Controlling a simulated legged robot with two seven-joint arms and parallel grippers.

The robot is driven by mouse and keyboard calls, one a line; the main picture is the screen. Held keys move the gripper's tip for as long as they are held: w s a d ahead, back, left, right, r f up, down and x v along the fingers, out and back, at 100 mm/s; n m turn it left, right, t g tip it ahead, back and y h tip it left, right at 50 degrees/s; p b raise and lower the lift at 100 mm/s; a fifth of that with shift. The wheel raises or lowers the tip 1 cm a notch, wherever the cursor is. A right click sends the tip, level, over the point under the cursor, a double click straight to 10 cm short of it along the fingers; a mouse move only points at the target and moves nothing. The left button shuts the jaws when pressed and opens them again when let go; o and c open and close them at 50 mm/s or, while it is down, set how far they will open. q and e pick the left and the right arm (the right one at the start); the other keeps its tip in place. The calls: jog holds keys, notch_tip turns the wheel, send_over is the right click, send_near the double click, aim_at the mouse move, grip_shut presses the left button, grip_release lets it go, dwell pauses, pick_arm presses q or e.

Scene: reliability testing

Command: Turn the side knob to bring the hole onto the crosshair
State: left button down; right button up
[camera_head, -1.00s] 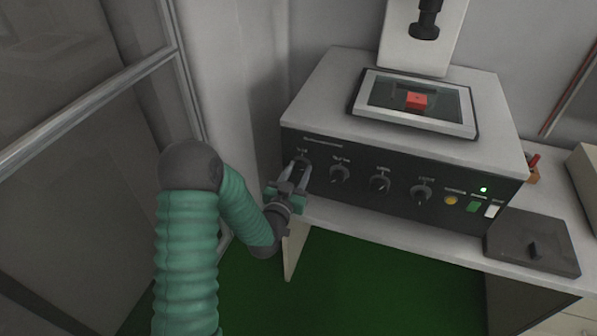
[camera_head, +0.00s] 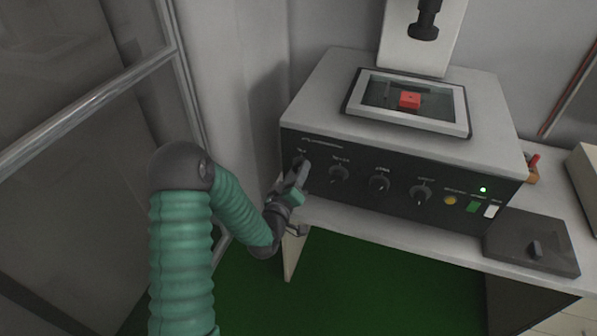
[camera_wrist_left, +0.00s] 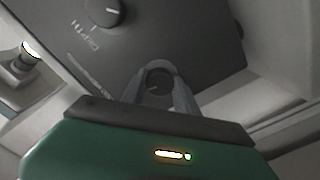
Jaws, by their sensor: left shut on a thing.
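The grey machine with a dark front panel (camera_head: 400,208) has a row of round black knobs. My left gripper (camera_head: 301,166) is shut on the leftmost knob, which it largely hides in the head view. In the left wrist view this knob (camera_wrist_left: 158,84) sits between the two fingertips. The gripper is rolled, so its fingers overlap in the head view. A red block (camera_head: 410,100) lies in the framed stage (camera_head: 408,127) on top of the machine. A hole in the block is too small to make out, and no crosshair shows. My right gripper is not in view.
Another knob (camera_head: 339,174) is close to the right of my gripper. A black column with a lens (camera_head: 426,22) hangs behind the stage. A dark pad with a small joystick (camera_head: 535,249) lies at the right. A glass-panelled frame stands at the left.

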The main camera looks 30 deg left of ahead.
pick_arm(q)
jog(key=shift+a+n, duration=0.1)
jog(key=shift+n, duration=1.4)
jog(key=shift+f, duration=0.1)
jog(key=c, duration=1.3)
grip_release()
jog(key=shift+s, duration=0.1)
jog(key=o, duration=0.4)
jog(key=shift+a, duration=0.1)
jog(key=shift+c, duration=0.2)
